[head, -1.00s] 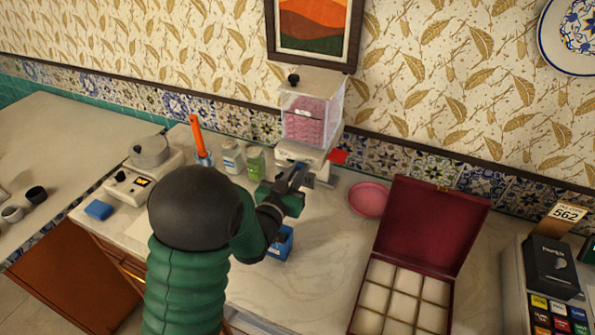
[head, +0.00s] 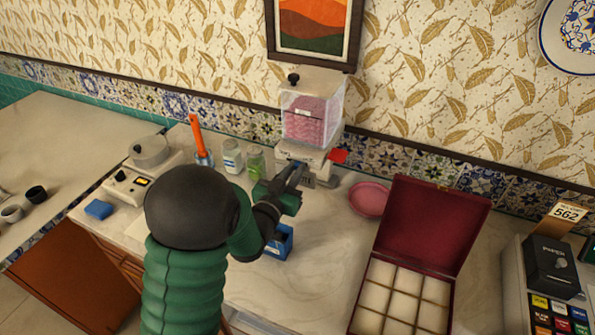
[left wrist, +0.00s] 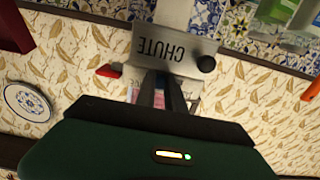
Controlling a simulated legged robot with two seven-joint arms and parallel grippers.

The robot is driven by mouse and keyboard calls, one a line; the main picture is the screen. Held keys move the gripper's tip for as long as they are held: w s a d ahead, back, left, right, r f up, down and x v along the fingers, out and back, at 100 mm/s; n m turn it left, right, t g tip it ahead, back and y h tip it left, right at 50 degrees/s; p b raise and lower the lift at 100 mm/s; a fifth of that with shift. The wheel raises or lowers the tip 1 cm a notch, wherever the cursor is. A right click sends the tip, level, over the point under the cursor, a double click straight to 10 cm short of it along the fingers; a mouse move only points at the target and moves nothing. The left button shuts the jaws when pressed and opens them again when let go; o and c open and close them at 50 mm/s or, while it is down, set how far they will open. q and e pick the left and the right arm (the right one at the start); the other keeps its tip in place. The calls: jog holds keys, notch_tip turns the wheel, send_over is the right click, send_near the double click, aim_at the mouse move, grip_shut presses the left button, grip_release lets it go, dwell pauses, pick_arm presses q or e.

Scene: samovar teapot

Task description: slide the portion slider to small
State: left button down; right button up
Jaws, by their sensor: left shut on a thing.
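The dispenser (head: 313,105) stands against the back wall, a clear box of pink contents on a white base. My left gripper (head: 298,175) is at the front of this base. In the left wrist view, upside down, the dark fingers (left wrist: 161,88) are close together before a grey plate marked CHUTE (left wrist: 172,50). They are shut on a small part at the dispenser's front, apparently the portion slider, which they hide. Its size marks cannot be read. A red tab (head: 338,156) sticks out at the base's right and also shows in the wrist view (left wrist: 108,71). My right gripper is out of view.
A blue open box (head: 279,244) stands below my left gripper. Glass jars (head: 232,156) stand left of the dispenser. A pink dish (head: 368,199) and an open dark red box (head: 425,225) are to the right. Bare counter (head: 325,250) lies between.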

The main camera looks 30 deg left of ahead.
aim_at(289, 160)
pick_arm(q)
jog(key=a, duration=0.3)
jog(key=shift+s+r, duration=0.1)
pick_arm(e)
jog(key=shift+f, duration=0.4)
pick_arm(q)
jog(key=shift+d, duration=0.15)
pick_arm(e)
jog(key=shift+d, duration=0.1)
pick_arm(q)
jog(key=c, duration=1.6)
grip_release()
jog(key=shift+r, duration=0.1)
jog(key=shift+o, duration=1)
jog(key=shift+s, duration=0.1)
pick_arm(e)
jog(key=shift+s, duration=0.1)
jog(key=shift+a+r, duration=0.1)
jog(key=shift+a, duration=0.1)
